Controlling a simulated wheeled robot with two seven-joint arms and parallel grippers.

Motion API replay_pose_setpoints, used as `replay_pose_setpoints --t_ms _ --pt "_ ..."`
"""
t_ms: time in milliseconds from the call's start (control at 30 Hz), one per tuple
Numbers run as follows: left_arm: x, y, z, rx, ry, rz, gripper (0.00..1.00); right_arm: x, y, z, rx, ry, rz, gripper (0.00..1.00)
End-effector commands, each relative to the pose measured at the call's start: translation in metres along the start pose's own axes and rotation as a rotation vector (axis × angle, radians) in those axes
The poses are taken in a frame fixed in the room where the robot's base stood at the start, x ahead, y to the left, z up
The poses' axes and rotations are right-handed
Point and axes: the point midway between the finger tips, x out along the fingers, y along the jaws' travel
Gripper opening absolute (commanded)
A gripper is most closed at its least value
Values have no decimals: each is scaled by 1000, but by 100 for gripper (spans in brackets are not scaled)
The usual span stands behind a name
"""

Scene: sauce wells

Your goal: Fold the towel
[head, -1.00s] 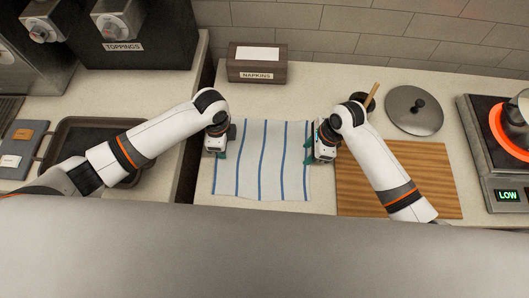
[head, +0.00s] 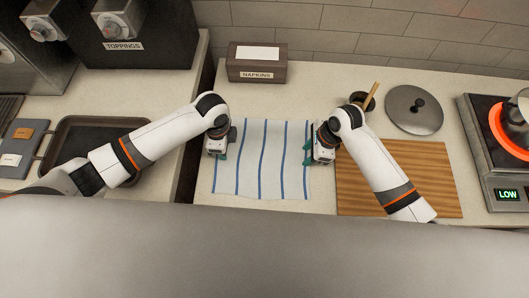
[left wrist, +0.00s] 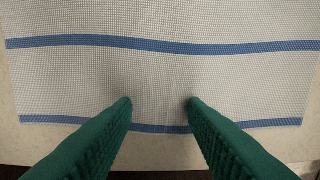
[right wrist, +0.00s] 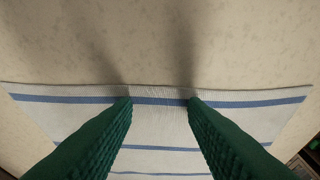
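The white towel with blue stripes (head: 262,175) lies spread flat on the counter between my two grippers. My left gripper (head: 224,148) is at its left edge; in the left wrist view its green fingers (left wrist: 159,104) are apart, with towel cloth (left wrist: 160,75) showing between the tips and faint puckers there. My right gripper (head: 308,156) is at the towel's right edge; in the right wrist view its fingers (right wrist: 160,101) are also apart, with the towel's edge (right wrist: 60,98) running across between them. Whether the tips touch the cloth is unclear.
A wooden cutting board (head: 430,165) lies to the right of the towel. A napkin box (head: 257,70) stands behind it. A pot lid (head: 413,110), a small cup (head: 358,98) and a glowing burner (head: 510,130) are further right. A dark tray (head: 85,135) is at left.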

Motion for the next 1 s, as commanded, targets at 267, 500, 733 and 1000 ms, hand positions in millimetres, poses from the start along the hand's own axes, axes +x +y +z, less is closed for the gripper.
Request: replay_pose_setpoints --t_ms 267,500,733,1000 --pt "1 -1 0 0 1 -1 16 1 -1 1 1 -2 -2 16" --pt "1 -1 0 0 1 -2 0 1 -1 1 1 -2 -3 0" --pt "1 -1 0 0 2 -2 0 2 -1 1 1 -3 -3 0" --pt "-5 -1 -1 -1 2 -2 0 -4 -1 0 1 -3 -3 0"
